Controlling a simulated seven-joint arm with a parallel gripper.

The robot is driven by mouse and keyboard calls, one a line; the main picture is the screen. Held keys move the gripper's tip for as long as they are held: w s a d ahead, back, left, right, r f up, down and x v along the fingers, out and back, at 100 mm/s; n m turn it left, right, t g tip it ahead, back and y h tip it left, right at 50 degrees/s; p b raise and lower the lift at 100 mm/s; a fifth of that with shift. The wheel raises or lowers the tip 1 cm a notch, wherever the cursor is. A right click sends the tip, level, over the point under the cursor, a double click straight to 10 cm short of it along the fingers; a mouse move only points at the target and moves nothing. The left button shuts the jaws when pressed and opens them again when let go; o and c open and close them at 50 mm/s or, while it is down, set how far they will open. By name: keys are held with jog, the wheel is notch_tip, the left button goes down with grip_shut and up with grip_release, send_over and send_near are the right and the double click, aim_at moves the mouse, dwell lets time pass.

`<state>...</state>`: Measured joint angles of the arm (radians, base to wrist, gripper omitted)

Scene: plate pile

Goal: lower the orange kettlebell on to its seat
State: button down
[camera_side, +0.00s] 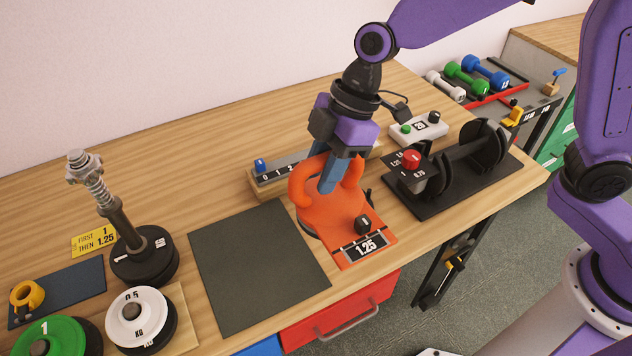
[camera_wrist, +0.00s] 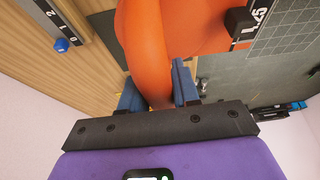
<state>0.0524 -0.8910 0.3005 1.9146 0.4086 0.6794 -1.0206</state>
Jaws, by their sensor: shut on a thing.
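The orange kettlebell (camera_side: 301,187) is at the middle of the bench in the side view, its thick handle rising on both sides of my fingers. My gripper (camera_side: 331,180) points down and is shut on the handle. In the wrist view the handle (camera_wrist: 147,55) passes between the blue fingertips of my gripper (camera_wrist: 158,88). Below and in front is a flat orange plate (camera_side: 368,234) with a black knob and a 1.25 label. Body and plate blend in colour, so I cannot tell whether they touch. The kettlebell's underside and the seat's contact area are hidden.
A dark mat (camera_side: 250,265) lies bare to the left. A black rack (camera_side: 445,180) with a red knob stands close right. A numbered rail (camera_side: 283,170) lies behind. A post with weights (camera_side: 145,255) and loose plates (camera_side: 140,310) stand at far left.

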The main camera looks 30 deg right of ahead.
jog(key=w+d+f, duration=0.3)
jog(key=w+d, duration=0.4)
jog(key=shift+w+d, duration=0.15)
jog(key=shift+w, duration=0.15)
jog(key=shift+f, duration=0.15)
jog(key=shift+f, duration=0.7)
jog(key=shift+f, duration=1.95)
dwell(1.4)
jog(key=c, duration=0.7)
grip_release()
jog(key=shift+c, duration=0.2)
jog(key=shift+s+d+f, duration=0.1)
